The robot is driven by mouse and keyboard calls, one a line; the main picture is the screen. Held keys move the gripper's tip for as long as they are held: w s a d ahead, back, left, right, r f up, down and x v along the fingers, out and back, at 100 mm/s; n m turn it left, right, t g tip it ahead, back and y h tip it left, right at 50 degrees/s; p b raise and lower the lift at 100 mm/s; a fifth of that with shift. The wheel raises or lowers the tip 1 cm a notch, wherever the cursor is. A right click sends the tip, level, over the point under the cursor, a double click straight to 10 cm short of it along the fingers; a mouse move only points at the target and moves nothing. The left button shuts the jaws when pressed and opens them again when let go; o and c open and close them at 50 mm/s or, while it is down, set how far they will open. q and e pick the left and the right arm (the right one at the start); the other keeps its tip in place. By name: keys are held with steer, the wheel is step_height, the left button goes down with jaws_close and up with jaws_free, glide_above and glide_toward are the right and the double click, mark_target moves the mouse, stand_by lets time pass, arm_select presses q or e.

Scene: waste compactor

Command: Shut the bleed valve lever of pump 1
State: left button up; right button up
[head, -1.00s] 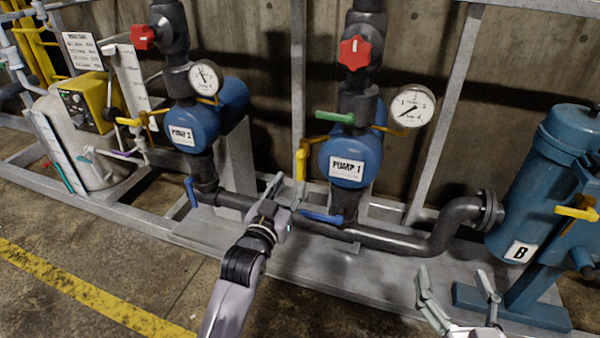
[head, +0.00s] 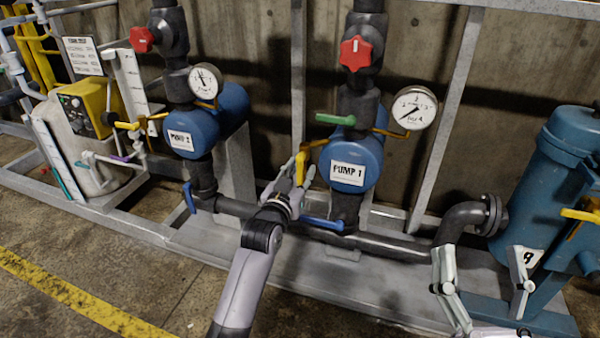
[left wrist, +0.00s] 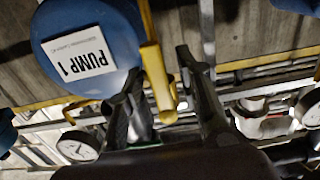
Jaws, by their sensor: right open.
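Pump 1 (head: 348,176) is a blue round body with a white label, and it also shows in the left wrist view (left wrist: 88,35). A yellow lever (head: 300,166) hangs down at its left side from a thin yellow pipe. In the left wrist view the yellow lever (left wrist: 158,78) runs between the two fingers of my left gripper (left wrist: 160,64), with a gap visible to the right finger. My left gripper (head: 290,177) is open around it; contact with the left finger cannot be told. My right gripper (head: 484,268) is open and empty at the lower right.
Pump 1 also has a green lever (head: 335,120) above, a blue lever (head: 322,224) below, a red knob (head: 355,53) and a gauge (head: 414,108). Pump 2 (head: 190,134) stands to the left. A blue tank (head: 560,160) stands behind my right gripper. Open floor lies at the front left.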

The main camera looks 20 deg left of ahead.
arm_select(q)
jaws_close()
stand_by(0.7)
